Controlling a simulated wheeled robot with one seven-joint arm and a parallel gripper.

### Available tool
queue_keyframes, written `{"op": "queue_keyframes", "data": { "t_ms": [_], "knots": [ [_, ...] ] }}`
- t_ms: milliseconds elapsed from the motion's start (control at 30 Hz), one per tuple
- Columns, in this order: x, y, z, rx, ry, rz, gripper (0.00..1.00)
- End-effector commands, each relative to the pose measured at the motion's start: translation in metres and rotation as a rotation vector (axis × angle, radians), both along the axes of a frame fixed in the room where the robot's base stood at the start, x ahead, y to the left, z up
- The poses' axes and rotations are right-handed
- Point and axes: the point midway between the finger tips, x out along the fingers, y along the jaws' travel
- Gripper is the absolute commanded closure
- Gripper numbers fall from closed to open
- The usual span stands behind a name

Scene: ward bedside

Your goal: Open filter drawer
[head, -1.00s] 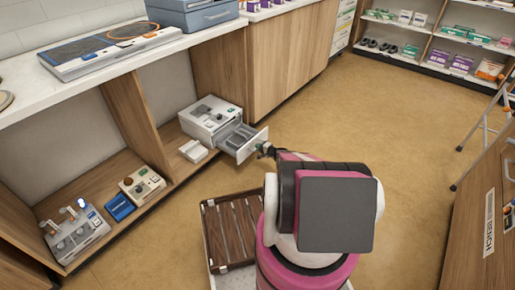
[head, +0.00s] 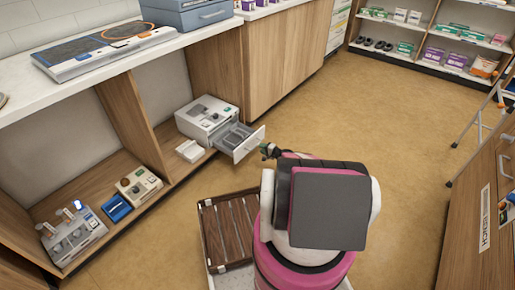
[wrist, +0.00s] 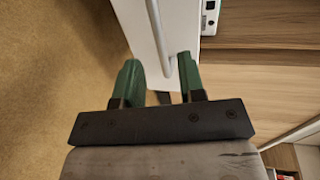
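The filter drawer (head: 238,141) is pulled out from a white machine (head: 206,118) on the low shelf, and its grey, divided inside shows. Its white front also fills the upper middle of the wrist view (wrist: 180,25), with a bar handle (wrist: 156,35) on it. My gripper (head: 268,151) is just outside the drawer front. In the wrist view my gripper's two green fingers (wrist: 162,80) are spread apart. The handle's end lies between them, nearer the right finger, and I see no finger closed on it.
A white block (head: 190,151), a blue box (head: 117,208) and small devices (head: 139,186) sit on the shelf. A slatted wooden tray (head: 228,230) is beside my base. A wooden bench (head: 480,215) stands at right. The floor between is open.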

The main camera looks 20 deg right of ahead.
Motion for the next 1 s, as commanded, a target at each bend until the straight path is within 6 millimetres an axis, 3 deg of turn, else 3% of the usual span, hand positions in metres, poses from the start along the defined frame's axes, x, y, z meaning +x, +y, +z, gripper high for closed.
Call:
{"op": "queue_keyframes", "data": {
  "t_ms": [100,300,867,1000],
  "knots": [
    [-0.019,-0.012,0.006,0.001,0.0,-0.001,0.63],
    [-0.035,-0.025,0.009,0.0,0.0,0.0,0.63],
    [-0.038,-0.027,0.01,0.0,0.0,0.001,0.63],
    [-0.04,-0.018,0.02,-0.011,0.007,0.028,0.63]
  ]
}}
